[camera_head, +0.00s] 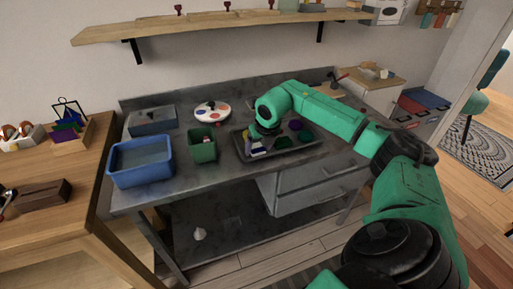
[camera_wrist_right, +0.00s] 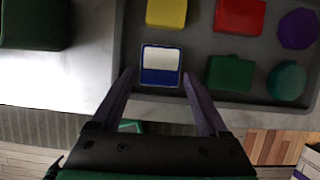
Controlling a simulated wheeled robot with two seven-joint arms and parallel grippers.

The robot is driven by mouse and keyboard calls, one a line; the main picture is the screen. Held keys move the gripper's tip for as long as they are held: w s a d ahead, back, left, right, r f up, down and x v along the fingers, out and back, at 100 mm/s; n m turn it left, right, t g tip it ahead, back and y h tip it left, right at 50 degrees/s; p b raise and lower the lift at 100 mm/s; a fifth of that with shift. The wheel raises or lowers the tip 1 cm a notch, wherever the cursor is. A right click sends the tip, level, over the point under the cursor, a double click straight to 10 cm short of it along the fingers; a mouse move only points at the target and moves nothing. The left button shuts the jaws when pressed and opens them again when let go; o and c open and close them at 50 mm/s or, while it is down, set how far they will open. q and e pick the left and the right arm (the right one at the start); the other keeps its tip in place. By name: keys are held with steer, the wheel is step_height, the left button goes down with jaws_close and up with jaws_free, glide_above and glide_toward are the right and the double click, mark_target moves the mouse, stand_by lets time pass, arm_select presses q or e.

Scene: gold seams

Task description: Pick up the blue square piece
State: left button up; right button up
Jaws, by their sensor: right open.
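The blue square piece (camera_wrist_right: 160,76) lies in the grey tray (camera_wrist_right: 207,50) in the right wrist view, near the tray's edge. Its face shows a large white patch above a blue band. In the head view it is a small white and blue shape (camera_head: 256,149) at the tray's left part, partly hidden by my right gripper (camera_head: 261,131). In the right wrist view my right gripper (camera_wrist_right: 157,74) is open, with one finger on each side of the piece's near end. Nothing is held. My left gripper is not in view.
A yellow piece (camera_wrist_right: 166,12), red piece (camera_wrist_right: 240,15), purple piece (camera_wrist_right: 298,28) and two green pieces (camera_wrist_right: 231,72) (camera_wrist_right: 286,80) lie close by in the tray. A green bin (camera_head: 202,145) and blue tub (camera_head: 140,161) stand to the left on the metal bench.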

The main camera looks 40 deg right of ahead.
steer(key=shift+w+f, duration=0.1)
steer(key=shift+f, duration=0.05)
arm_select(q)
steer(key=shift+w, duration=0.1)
arm_select(e)
steer(key=c, duration=1.2)
